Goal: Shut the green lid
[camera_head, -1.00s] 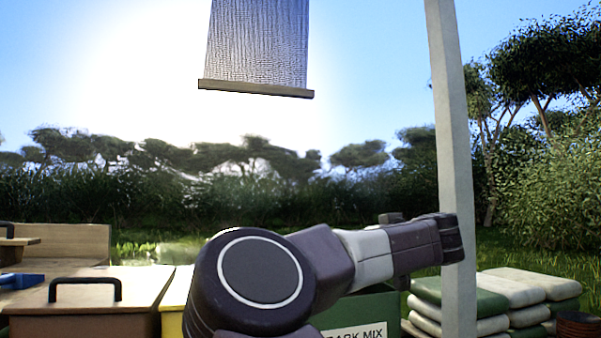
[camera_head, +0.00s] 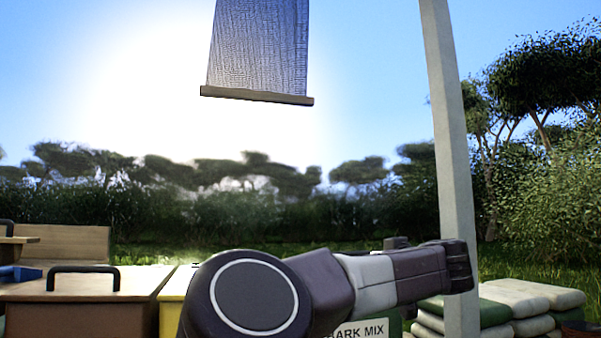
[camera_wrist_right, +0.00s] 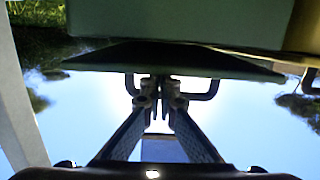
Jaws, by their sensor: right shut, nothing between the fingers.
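The green box (camera_wrist_right: 190,20) fills the top of the right wrist view, which looks upside down. Its green lid (camera_wrist_right: 240,69) shows there edge-on as a thin dark slab; I cannot tell whether it lies flat on the rim. A dark bar handle (camera_wrist_right: 214,88) sticks out from the lid. My right gripper (camera_wrist_right: 163,88) is shut and empty, its fingertips in front of the handle near its middle; I cannot tell whether they touch. In the head view, my right arm covers most of the green box (camera_head: 393,326) and hides the lid. My left gripper is out of view.
A brown box (camera_head: 80,320) with a handled wooden lid (camera_head: 25,291) and a yellow box (camera_head: 172,317) stand left of the green one. A pale post (camera_head: 455,150) rises close by my right arm. Stacked sacks (camera_head: 525,297) lie right. A mesh sheet (camera_head: 258,50) hangs above.

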